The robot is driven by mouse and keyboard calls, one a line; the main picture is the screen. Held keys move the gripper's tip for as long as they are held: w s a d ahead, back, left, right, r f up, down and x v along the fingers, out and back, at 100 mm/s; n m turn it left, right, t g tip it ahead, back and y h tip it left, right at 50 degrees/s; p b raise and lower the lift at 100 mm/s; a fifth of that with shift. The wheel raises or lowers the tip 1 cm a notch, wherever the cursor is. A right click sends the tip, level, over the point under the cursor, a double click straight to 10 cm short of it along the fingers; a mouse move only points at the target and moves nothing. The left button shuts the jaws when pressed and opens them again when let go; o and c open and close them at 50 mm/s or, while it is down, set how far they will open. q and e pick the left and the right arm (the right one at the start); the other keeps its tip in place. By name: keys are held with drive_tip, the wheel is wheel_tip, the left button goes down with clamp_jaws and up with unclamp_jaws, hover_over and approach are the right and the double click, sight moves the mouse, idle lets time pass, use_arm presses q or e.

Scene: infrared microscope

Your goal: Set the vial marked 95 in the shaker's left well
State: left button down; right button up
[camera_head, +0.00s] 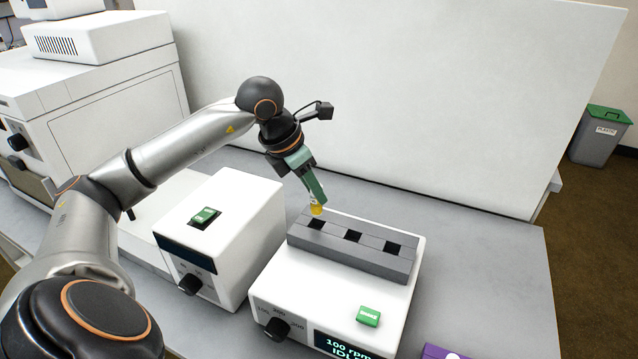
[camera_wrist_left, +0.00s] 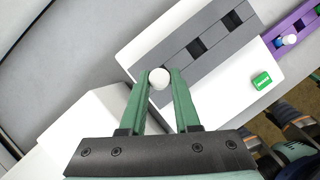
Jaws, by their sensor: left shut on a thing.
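My left gripper (camera_head: 317,196) is shut on a small vial (camera_head: 316,209) with yellow contents, held above the left end of the shaker's grey block. In the left wrist view the vial's white cap (camera_wrist_left: 159,78) sits between the green fingers. The number on the vial cannot be read. The shaker (camera_head: 335,298) is white, with a grey block (camera_head: 380,266) on top that has three square dark wells. The left well (camera_head: 316,224) is just below the vial in the head view. The vial seems above the block; the exact gap cannot be told.
A white panel (camera_head: 420,90) stands behind.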

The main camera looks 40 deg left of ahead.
sight(311, 206)
use_arm(q)
drive_tip(key=shift+s+f, duration=0.1)
drive_tip(key=shift+f, duration=0.35)
drive_tip(key=shift+f+b, duration=0.4)
drive_tip(key=shift+b, duration=0.15)
drive_tip(key=shift+f+b, duration=0.7)
drive_tip(key=shift+f, duration=0.1)
drive_tip(key=shift+f+b, duration=0.6)
drive_tip(key=shift+f, duration=0.3)
use_arm(e)
drive_tip(key=a+f, duration=0.1)
drive_tip(key=w+a+f, duration=0.1)
drive_tip(key=shift+w+a+f+y, duration=0.1)
drive_tip(key=shift+a+f+y, duration=0.05)
drive_tip(key=shift+a+y, duration=0.25)
drive_tip(key=shift+w+d, duration=0.1)
drive_tip(key=shift+d, duration=0.05)
use_arm(q)
drive_tip(key=shift+f+b, duration=0.2)
drive_tip(key=shift+b, duration=0.15)
use_arm(e)
drive_tip(key=shift+f, duration=0.1)
use_arm(q)
drive_tip(key=c, duration=0.6)
unclamp_jaws()
